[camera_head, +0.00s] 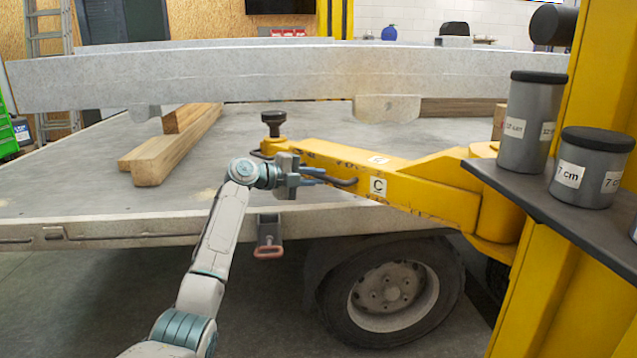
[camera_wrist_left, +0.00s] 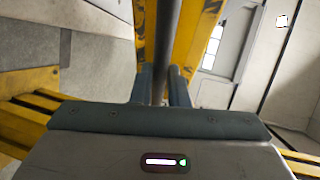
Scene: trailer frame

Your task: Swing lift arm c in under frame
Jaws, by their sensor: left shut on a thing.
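The yellow lift arm C (camera_head: 420,186) reaches left from the yellow post, with a "C" label on its side and a black round pad (camera_head: 273,120) on an upright stem at its free end. A dark bar handle (camera_head: 333,180) runs along its near side. My left gripper (camera_head: 308,178) is shut on this handle; in the left wrist view the fingers (camera_wrist_left: 160,88) close around the dark bar. The grey frame beam (camera_head: 290,75) spans above and behind the arm. The pad appears below the beam's lower edge, near side; its depth is hard to tell. My right gripper is not in view.
The trailer bed (camera_head: 80,185) carries wooden blocks (camera_head: 172,145). A wheel (camera_head: 392,295) sits below the arm. The yellow post (camera_head: 590,90) holds a shelf (camera_head: 560,205) with grey cylinders (camera_head: 532,122) marked in cm. Open floor lies at the lower left.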

